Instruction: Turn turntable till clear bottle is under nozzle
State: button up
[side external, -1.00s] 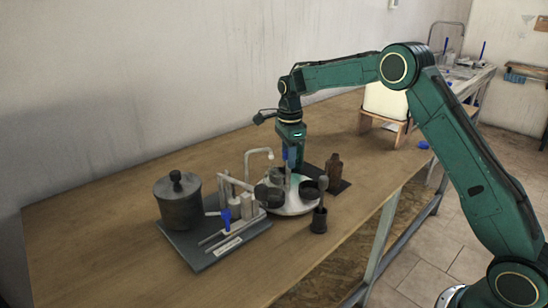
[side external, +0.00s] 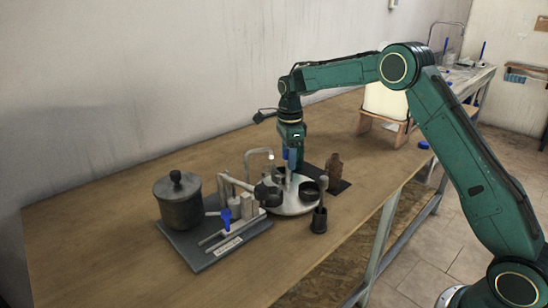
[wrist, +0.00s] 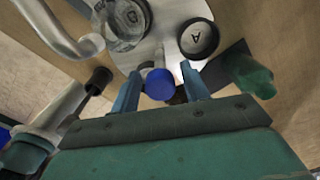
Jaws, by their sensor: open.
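The pale round turntable (side external: 290,208) holds dark round containers in the side view. In the wrist view its pale disc (wrist: 172,48) carries a clear round vessel (wrist: 127,22), which looks like the clear bottle, and a black-rimmed cup marked A (wrist: 198,38). A curved grey pipe (wrist: 58,32), seemingly the nozzle, ends just left of the clear vessel; I cannot tell whether it is above it. My gripper (side external: 291,168) points down over the turntable. Its fingers (wrist: 161,88) are open, with a blue round knob (wrist: 159,84) between them; contact is not clear.
A grey base plate (side external: 212,258) with a lidded dark pot (side external: 178,200) and fittings stands left of the turntable. A brown bottle (side external: 334,168) stands behind right. A small dark holder with an upright tool (side external: 320,220) stands in front right. The table's front left is clear.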

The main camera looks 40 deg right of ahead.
jog(key=shift+r, duration=0.15)
jog(key=shift+r, duration=3.35)
jog(key=shift+s+a+r, duration=0.1)
jog(key=shift+s+r, duration=0.2)
jog(key=shift+r, duration=0.1)
jog(key=s+a+r+n+t, duration=0.1)
jog(key=s+a+r+n, duration=0.1)
jog(key=s+r+n, duration=0.55)
jog(key=s+a+r+n+t, duration=0.2)
jog(key=s+a+r+n, duration=0.15)
jog(key=s, duration=0.65)
jog(key=s+a+f+n+t, duration=0.1)
jog(key=s+f+n, duration=0.1)
jog(key=s+n, duration=0.4)
jog(key=s+f+n+t, duration=0.1)
jog(key=s+f+n, duration=0.2)
jog(key=s+n, duration=0.4)
jog(key=s, duration=0.7)
jog(key=shift+s+a+t, duration=0.3)
jog(key=shift+a, duration=0.1)
